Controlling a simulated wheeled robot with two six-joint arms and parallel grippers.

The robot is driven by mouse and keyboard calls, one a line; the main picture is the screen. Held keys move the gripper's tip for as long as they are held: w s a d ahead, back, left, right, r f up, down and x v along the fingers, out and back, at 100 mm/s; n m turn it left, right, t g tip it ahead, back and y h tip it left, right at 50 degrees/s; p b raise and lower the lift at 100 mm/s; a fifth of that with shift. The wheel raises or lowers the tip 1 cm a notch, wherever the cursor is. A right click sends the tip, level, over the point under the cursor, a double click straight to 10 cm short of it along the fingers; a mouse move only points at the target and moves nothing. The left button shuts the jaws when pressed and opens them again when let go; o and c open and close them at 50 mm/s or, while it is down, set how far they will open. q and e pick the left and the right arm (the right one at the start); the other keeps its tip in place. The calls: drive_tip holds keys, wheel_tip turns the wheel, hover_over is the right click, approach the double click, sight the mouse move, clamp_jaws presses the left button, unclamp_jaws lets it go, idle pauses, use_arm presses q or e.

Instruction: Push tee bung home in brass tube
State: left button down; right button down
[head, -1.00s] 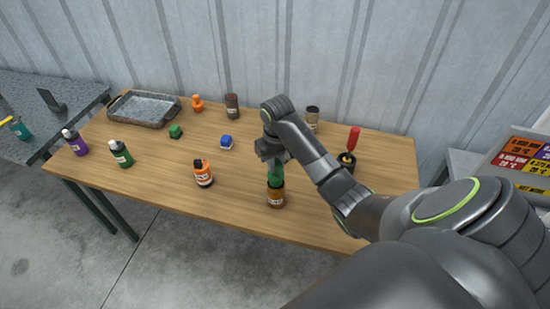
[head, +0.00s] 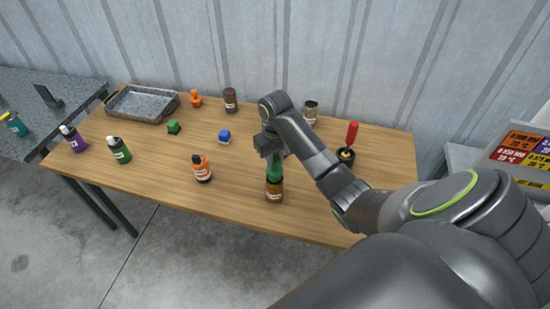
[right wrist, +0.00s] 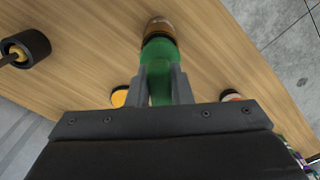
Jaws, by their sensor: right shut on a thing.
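The brass tube (head: 274,194), brown-gold with a pale label, stands upright near the table's front edge. It also shows at the top of the right wrist view (right wrist: 160,27). The green tee bung (head: 274,168) is upright at the tube's mouth, lined up with it. Its lower end meets the mouth; how deep it sits I cannot tell. My right gripper (head: 271,152) is above the tube, shut on the bung, whose green body (right wrist: 159,70) shows between the fingers in the right wrist view. My left gripper is not in view.
An orange bottle (head: 201,168) stands left of the tube. A black pot with a red-handled tool (head: 352,133) stands to the right. The table's front edge is close.

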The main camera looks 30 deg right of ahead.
sight(275, 170)
drive_tip(key=shift+s+f+b, duration=0.1)
drive_tip(key=shift+f+b, duration=0.45)
drive_tip(key=shift+f, duration=1.3)
drive_tip(key=c, duration=1.2)
unclamp_jaws()
